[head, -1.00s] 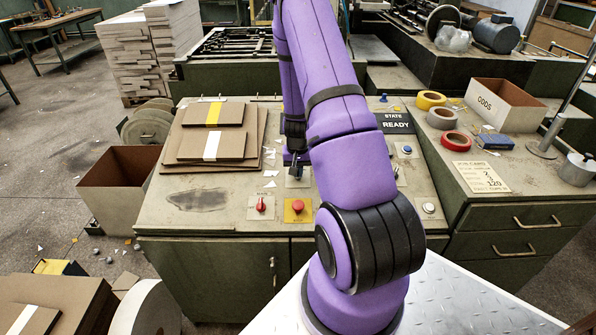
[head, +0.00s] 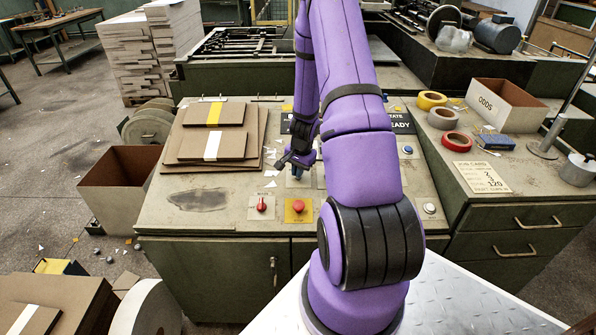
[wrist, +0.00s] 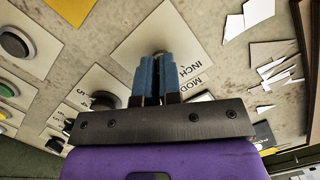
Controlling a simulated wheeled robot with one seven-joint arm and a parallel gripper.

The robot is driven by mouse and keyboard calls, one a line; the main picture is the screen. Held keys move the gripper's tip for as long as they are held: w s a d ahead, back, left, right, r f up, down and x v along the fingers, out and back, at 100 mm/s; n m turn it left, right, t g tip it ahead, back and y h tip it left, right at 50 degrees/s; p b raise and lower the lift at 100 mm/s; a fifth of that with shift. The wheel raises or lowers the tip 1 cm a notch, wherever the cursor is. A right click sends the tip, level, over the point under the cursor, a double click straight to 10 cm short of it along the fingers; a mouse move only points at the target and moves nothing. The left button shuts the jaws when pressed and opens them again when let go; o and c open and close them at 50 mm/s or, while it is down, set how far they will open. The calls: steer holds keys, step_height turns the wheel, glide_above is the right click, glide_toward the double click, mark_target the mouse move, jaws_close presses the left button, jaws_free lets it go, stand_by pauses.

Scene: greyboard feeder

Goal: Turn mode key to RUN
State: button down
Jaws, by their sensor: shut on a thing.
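My gripper (head: 297,174) points down at the control desk, left of my forearm in the head view. In the wrist view its blue fingers (wrist: 156,72) are close together over a pale plate (wrist: 186,31) printed with INCH and MODE lettering. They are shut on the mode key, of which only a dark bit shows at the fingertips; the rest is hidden. The RUN mark and the way the key points cannot be made out.
A red switch (head: 262,206) and a red button on a yellow plate (head: 298,208) sit just in front of the gripper. Stacked brown boards (head: 226,146) lie to the left. Blue (head: 408,150) and white (head: 429,208) buttons are right of my arm.

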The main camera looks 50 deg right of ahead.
stand_by(0.3)
steer(key=c, duration=1.3)
jaws_free()
steer(key=shift+r, duration=0.1)
step_height(320, 180, up, 10)
steer(key=s, duration=0.1)
steer(key=shift+s+r, duration=0.15)
steer(key=shift+r, duration=0.1)
steer(key=shift+d, duration=0.1)
